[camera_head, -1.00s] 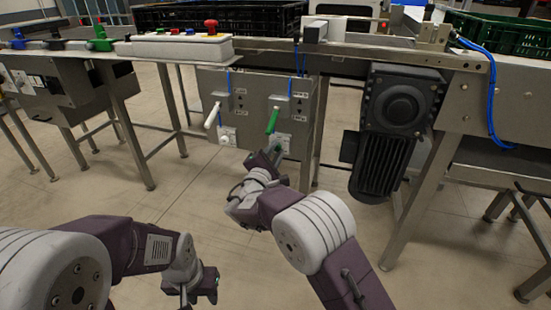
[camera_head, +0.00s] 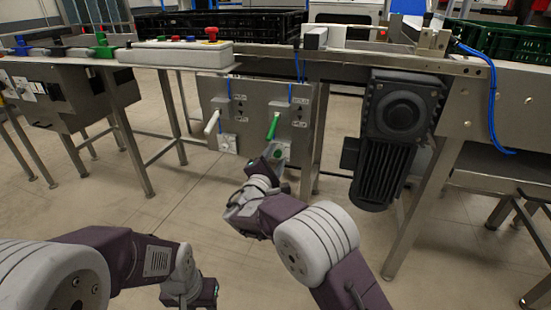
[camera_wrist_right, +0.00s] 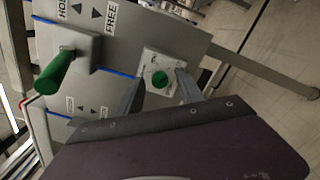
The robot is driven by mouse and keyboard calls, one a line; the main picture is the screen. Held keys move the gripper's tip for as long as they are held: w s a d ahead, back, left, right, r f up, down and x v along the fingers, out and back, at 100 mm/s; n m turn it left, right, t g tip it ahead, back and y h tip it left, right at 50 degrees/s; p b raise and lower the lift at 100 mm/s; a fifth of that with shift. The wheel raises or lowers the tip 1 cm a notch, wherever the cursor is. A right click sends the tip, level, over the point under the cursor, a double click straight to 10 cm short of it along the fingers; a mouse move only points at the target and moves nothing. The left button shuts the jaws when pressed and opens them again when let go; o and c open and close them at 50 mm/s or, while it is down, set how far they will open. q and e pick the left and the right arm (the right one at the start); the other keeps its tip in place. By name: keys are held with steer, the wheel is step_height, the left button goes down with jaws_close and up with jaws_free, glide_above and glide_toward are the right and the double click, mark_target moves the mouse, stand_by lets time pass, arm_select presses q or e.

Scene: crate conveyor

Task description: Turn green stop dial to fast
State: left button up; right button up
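The green dial (camera_head: 279,153) sits on a white plate low on the right side of a grey panel (camera_head: 256,98). The dial also shows in the right wrist view (camera_wrist_right: 160,79), seen nearly face on. My right gripper (camera_wrist_right: 158,92) is open, with one finger on each side of the dial and visible gaps to it. In the head view my right gripper (camera_head: 273,153) is at the dial and partly covers it. The dial's markings are too small to read. My left gripper (camera_head: 205,293) hangs low near the bottom edge, its fingers not clear.
A green lever (camera_head: 273,126) sticks out just above the dial; the right wrist view shows it beside HOLD and FREE labels. A white lever (camera_head: 212,122) and a white dial (camera_head: 228,143) are to the left. A black motor (camera_head: 387,140) hangs to the right.

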steer(key=shift+s+a+r, duration=0.1)
steer(key=shift+s+a, duration=0.05)
steer(key=shift+s, duration=0.2)
steer(key=p+v, duration=0.3)
steer(key=v, duration=0.5)
steer(key=shift+s+p, duration=0.2)
steer(key=shift+p, duration=0.2)
